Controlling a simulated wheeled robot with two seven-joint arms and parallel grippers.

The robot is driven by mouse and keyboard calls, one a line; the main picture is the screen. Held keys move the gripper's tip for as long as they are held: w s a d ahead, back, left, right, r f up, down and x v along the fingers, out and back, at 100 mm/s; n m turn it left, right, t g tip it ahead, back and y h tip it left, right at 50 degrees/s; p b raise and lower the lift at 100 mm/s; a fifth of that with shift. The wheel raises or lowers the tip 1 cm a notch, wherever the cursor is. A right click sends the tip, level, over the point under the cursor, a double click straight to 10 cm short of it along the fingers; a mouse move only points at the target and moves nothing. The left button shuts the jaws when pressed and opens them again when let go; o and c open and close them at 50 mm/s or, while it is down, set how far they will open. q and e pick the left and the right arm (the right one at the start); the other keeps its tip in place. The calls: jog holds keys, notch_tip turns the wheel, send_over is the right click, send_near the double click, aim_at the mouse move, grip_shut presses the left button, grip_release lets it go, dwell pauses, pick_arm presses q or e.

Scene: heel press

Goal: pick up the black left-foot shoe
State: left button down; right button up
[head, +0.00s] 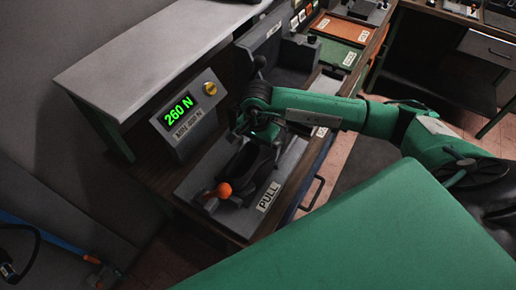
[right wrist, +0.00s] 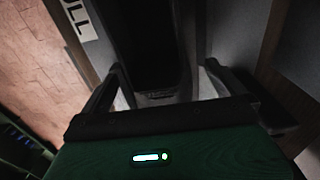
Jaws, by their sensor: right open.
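The black shoe (head: 244,163) lies in the grey press bed in the head view, with my right arm partly over it. My right gripper (head: 262,133) is above the shoe's far end. In the right wrist view the open fingers (right wrist: 163,70) stand one on each side of the dark shoe (right wrist: 155,45), with small gaps showing. Shadow hides the shoe's details, so I cannot tell which foot it is for. My left gripper is not in view.
An orange-knobbed lever (head: 224,190) stands at the shoe's near end. A display box (head: 185,115) reading 260 N is left of it. A PULL label (head: 268,197) is on the right. Green (head: 336,52) and orange (head: 342,27) trays sit farther back.

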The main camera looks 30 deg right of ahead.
jog(key=shift+f, duration=0.15)
jog(key=c, duration=1.3)
